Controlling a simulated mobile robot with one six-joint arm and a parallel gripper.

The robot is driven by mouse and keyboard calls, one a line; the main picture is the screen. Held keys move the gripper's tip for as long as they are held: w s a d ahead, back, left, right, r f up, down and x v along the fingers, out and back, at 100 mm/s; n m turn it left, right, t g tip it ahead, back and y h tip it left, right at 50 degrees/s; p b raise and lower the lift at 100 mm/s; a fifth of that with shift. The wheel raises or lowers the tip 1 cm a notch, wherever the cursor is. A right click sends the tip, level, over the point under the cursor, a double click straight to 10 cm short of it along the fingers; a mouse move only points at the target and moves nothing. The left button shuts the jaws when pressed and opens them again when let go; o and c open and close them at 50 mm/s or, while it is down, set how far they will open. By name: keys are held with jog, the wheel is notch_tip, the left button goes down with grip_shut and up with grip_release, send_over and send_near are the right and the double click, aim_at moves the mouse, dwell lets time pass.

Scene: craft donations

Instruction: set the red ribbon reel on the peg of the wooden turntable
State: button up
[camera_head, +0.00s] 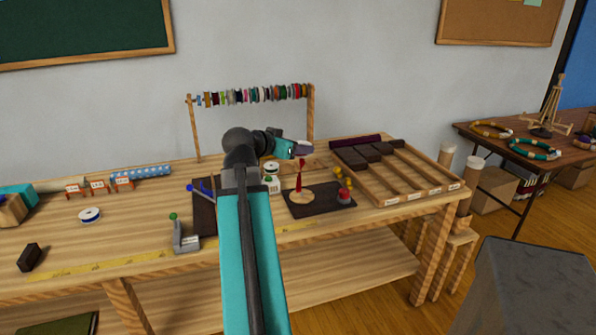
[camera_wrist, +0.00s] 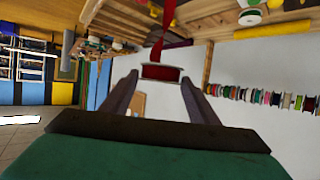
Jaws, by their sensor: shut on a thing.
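The red ribbon reel (camera_wrist: 162,73), with pale rims, sits between the fingertips of my gripper (camera_wrist: 161,80) in the wrist view. My gripper is shut on it. A loose red ribbon tail (camera_wrist: 168,14) trails from the reel. In the head view my gripper (camera_head: 303,150) is above the dark mat, and the red tail (camera_head: 299,178) hangs down in front of the turntable. The wooden turntable (camera_head: 304,199) is a pale round disc on the mat, below my gripper. I cannot make out its peg behind the ribbon. The reel is held clear of the turntable.
The dark mat (camera_head: 325,203) also bears a red-topped item (camera_head: 344,195) and small yellow pieces. A divided wooden tray (camera_head: 412,184) lies to the right. A rack of coloured reels (camera_head: 250,95) stands behind.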

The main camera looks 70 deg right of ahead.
jog(key=w+d+f+m+g+p, duration=0.1)
jog(key=w+d+f+g+p, duration=0.15)
jog(key=d+f, duration=0.4)
jog(key=m+p, duration=0.1)
jog(key=p, duration=0.2)
send_over(298, 198)
notch_tip(298, 198, down, 9)
jog(key=shift+y, duration=0.3)
jog(key=shift+f, duration=0.1)
jog(key=shift+f, duration=2.95)
jog(key=shift+f+b, duration=1.1)
jog(key=shift+b, duration=0.1)
jog(key=o, duration=1.1)
